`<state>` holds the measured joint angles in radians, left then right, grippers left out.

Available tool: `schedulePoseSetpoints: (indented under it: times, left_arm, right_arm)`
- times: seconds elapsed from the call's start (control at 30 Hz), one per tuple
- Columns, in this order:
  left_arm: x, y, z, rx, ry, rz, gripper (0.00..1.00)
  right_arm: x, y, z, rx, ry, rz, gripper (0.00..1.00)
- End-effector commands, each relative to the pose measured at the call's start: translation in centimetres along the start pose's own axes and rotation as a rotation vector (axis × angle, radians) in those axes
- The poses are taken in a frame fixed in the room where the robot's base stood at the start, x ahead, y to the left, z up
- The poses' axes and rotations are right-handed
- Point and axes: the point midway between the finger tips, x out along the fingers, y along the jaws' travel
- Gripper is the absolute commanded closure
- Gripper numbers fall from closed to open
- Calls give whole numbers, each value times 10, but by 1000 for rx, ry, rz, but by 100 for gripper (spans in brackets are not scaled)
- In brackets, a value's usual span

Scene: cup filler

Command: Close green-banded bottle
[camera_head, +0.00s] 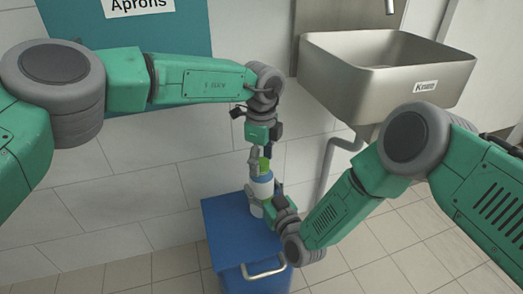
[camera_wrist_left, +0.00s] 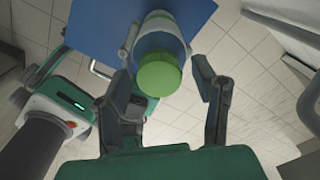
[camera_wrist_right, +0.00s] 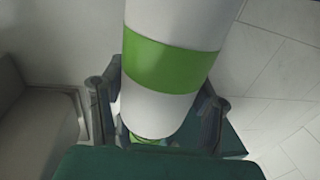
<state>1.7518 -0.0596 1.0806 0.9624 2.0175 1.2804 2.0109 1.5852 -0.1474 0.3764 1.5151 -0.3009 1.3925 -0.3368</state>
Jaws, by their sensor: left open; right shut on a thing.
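The bottle (camera_head: 261,188) is white and looks roughly upright over the blue cabinet. Its green band (camera_wrist_right: 170,66) shows in the right wrist view. A green cap (camera_wrist_left: 159,76) is at its top; I cannot tell whether it is seated or loose. My right gripper (camera_wrist_right: 160,112) is shut on the bottle, with fingers on both sides of its body. My left gripper (camera_head: 264,150) is open just above the bottle. In the left wrist view its fingers (camera_wrist_left: 168,65) are spread on either side of the cap, with a gap on the right.
The blue cabinet (camera_head: 228,225) with a metal handle (camera_head: 265,270) stands below the bottle. A steel sink (camera_head: 390,65) is on the wall at the right. A teal "Aprons" board (camera_head: 180,35) hangs at the upper left. The tiled floor in front looks clear.

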Motion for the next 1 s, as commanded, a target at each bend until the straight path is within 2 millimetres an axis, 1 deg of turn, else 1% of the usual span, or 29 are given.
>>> schedulePoseSetpoints:
  times: [0.1,0.3,0.33,0.37,0.4,0.47,0.5,0.67,0.77,0.87,1.0]
  left_arm:
    - [3,0,0,0,0,0,47]
    - [3,0,0,0,0,0,47]
    - [3,0,0,0,0,0,50]
    - [3,0,0,0,0,0,61]
    - [3,0,0,0,0,0,75]
    - [3,0,0,0,0,-1,96]
    - [3,0,0,0,0,-1,98]
    - [3,0,0,4,0,-1,98]
    - [3,0,0,64,1,-2,99]
    - [2,-1,0,222,3,-3,99]
    - [3,-1,0,534,2,-2,99]
  right_arm:
    - [0,0,0,0,0,0,100]
    - [0,0,0,0,0,0,100]
    - [0,0,0,0,0,0,100]
    - [0,0,0,0,0,0,100]
    - [0,0,0,0,0,0,100]
    - [0,0,0,0,0,0,100]
    - [0,0,0,0,0,0,100]
    - [0,0,0,0,0,-1,100]
    - [0,-1,0,0,0,-1,100]
    - [0,-1,0,0,0,-2,100]
    - [0,-1,0,0,-1,-2,100]
